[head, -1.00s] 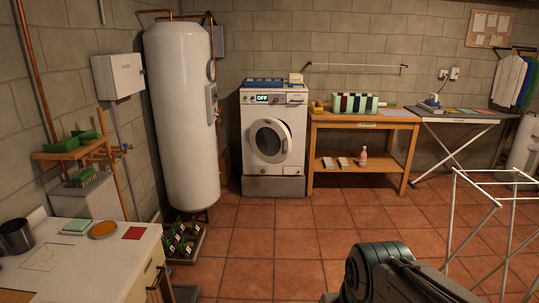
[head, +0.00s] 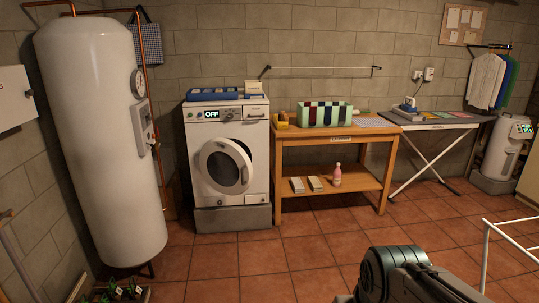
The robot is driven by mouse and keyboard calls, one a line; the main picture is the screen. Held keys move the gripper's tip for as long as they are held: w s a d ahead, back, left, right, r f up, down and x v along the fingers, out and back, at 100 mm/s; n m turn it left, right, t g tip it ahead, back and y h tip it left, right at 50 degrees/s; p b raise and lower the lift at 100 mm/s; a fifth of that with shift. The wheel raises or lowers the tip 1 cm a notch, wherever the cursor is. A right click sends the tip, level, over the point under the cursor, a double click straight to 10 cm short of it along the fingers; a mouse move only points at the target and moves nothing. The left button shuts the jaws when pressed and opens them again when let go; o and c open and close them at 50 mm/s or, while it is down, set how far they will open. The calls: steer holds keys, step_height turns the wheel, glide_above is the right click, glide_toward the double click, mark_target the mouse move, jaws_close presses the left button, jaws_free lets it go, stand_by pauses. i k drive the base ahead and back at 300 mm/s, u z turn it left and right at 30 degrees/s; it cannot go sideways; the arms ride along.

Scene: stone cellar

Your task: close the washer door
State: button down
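The white washer (head: 202,155) stands on a grey plinth against the back wall, left of the middle in the head view. Its display reads OFF. The round washer door (head: 225,168), with a pale ring and dark glass, stands ajar, swung out from the front. A part of my arm shows at the bottom right, well short of the washer. My gripper is not in view.
A tall white water tank (head: 100,140) stands left of the washer. A wooden table (head: 333,141) with a striped basket (head: 324,114) stands close on its right. A white drying rack (head: 487,235) is at the right. The tiled floor (head: 290,255) before the washer is clear.

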mark_target(226, 166)
steer(key=u, duration=0.15)
steer(key=i, duration=1.6)
steer(key=u, duration=0.7)
steer(key=i, duration=1.5)
steer(key=u, duration=0.45)
